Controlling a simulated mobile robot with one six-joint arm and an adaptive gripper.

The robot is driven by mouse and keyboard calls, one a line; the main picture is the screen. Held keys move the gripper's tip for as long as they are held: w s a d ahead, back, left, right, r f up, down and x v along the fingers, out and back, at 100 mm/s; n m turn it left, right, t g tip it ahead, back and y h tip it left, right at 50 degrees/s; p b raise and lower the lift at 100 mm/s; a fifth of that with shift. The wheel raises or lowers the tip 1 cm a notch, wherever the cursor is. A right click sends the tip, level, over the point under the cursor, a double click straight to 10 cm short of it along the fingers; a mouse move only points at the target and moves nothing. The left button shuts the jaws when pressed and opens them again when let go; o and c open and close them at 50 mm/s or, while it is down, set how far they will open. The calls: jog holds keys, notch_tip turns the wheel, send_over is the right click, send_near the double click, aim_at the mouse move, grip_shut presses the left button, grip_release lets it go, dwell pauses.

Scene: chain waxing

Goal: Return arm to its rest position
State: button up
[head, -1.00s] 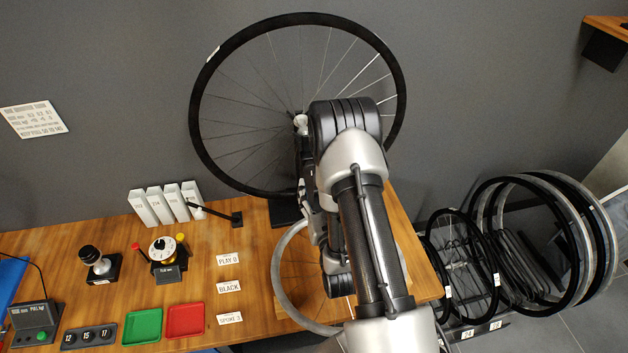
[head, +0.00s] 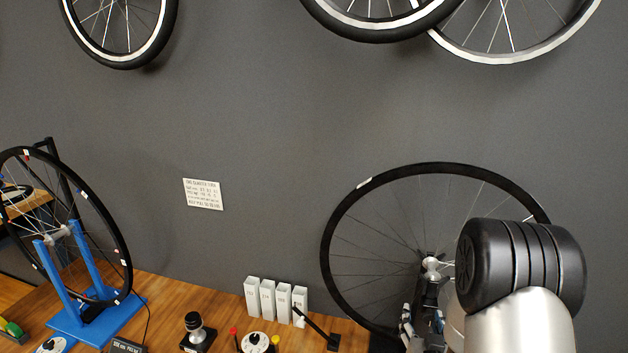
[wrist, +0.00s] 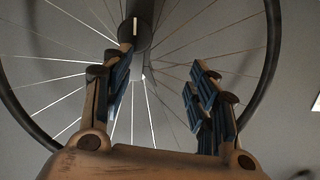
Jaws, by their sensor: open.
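My gripper shows in the wrist view (wrist: 162,85) with its two fingers apart and nothing between them. Beyond the fingers is the spoked wheel with a black rim (wrist: 272,60), with its dark hub above the gap. In the head view the same kind of large black-rimmed wheel (head: 343,209) stands against the grey wall at the right. My gripper is partly visible there (head: 410,325), low in front of the wheel's lower part, and my arm hides much of the wheel's right side. Whether the fingers touch the wheel cannot be told.
Several white boxes (head: 267,299) stand on the wooden bench (head: 172,300). A black-knobbed device (head: 194,328) is in front of them. A blue stand (head: 92,310) holds another wheel at the left. More wheels hang overhead, including one at upper left (head: 120,62).

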jog(key=s+a+r+n+g+y, duration=0.2)
jog(key=s+a+r+g, duration=0.4)
jog(key=r, duration=0.6)
jog(key=s+a+r+n+g, duration=0.1)
jog(key=s+a+r+g, duration=0.1)
jog(key=s, duration=1)
jog(key=s+a+r+g+y, duration=0.1)
jog(key=s+a, duration=0.3)
jog(key=s, duration=0.8)
jog(key=shift+a+r+n+g, duration=0.15)
jog(key=shift+r+n+g, duration=0.25)
jog(key=shift+r+g, duration=0.4)
